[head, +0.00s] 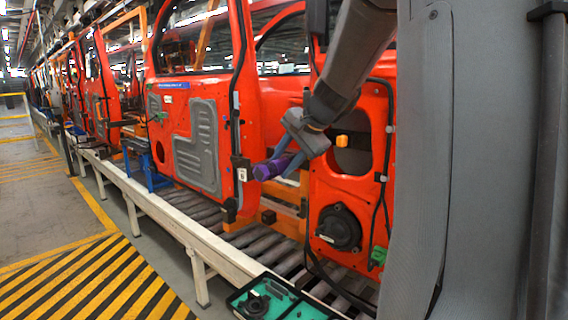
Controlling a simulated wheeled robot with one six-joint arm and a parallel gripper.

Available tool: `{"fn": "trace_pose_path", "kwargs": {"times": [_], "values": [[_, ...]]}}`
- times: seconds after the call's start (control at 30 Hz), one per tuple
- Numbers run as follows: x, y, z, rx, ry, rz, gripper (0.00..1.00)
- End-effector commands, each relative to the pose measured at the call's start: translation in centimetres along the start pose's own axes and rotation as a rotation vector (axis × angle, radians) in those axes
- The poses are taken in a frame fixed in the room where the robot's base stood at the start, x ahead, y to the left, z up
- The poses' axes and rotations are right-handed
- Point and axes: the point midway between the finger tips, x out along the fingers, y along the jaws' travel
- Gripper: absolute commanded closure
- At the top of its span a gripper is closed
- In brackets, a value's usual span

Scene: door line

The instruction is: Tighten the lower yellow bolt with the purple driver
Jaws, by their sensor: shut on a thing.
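The purple driver (268,170) is held in my gripper (288,163), which is shut on it. The driver lies roughly level, its thick end pointing left toward the edge of a red door (215,120). A small pale fitting (242,174) with a yellowish spot sits on that door edge, just left of the driver. I cannot tell whether this is the lower yellow bolt, or whether the driver touches it. A yellow-orange piece (342,141) shows right of my gripper, by the opening of the nearer red door (350,190).
A roller conveyor with a pale rail (165,215) runs below the doors. A tray with green inserts (280,300) stands at the bottom. More red doors line up at the far left. The striped floor (90,285) at left is clear. A black speaker (339,228) sits low on the nearer door.

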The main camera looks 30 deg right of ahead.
Motion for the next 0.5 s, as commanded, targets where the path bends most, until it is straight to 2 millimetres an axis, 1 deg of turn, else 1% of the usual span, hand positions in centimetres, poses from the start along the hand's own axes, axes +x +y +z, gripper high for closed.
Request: {"fn": "trace_pose_path", "kwargs": {"times": [0.5], "values": [[-0.06,-0.12,-0.38,0.0,0.002,-0.002,1.0]]}}
